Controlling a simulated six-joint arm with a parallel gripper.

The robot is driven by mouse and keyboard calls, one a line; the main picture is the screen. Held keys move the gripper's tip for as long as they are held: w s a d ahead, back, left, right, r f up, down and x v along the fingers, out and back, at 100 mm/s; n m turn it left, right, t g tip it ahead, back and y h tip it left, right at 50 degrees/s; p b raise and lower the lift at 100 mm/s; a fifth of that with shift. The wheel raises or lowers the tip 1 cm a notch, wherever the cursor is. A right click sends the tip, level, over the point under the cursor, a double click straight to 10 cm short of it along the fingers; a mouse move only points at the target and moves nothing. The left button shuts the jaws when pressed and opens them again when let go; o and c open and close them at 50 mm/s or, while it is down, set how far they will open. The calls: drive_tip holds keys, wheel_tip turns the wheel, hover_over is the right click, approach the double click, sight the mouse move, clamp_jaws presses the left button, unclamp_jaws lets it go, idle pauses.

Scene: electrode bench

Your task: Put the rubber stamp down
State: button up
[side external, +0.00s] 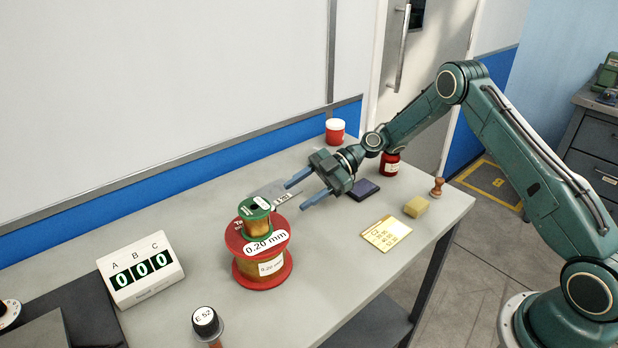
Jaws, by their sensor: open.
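The rubber stamp (437,187), with a brown wooden knob handle, stands upright at the right edge of the bench. My gripper (295,198) is open, with its two blue fingers apart and nothing seen between them. It hangs over the middle of the bench, well to the left of the stamp and near the wire spools. A dark purple ink pad (365,190) lies on the bench just right of my gripper.
Stacked red and green wire spools (262,268) stand below left of my fingers. A yellow block (416,206) and brass plate (387,234) lie front right. Red jars (335,131) stand behind. A counter (140,270) and an E 52 piece (206,322) are at left.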

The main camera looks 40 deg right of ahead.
drive_tip(key=shift+x, duration=1)
drive_tip(key=shift+a, duration=0.15)
drive_tip(key=shift+x, duration=2.4)
drive_tip(key=shift+w+r, duration=0.1)
drive_tip(key=shift+r, duration=0.05)
drive_tip(key=shift+c, duration=0.4)
clamp_jaws()
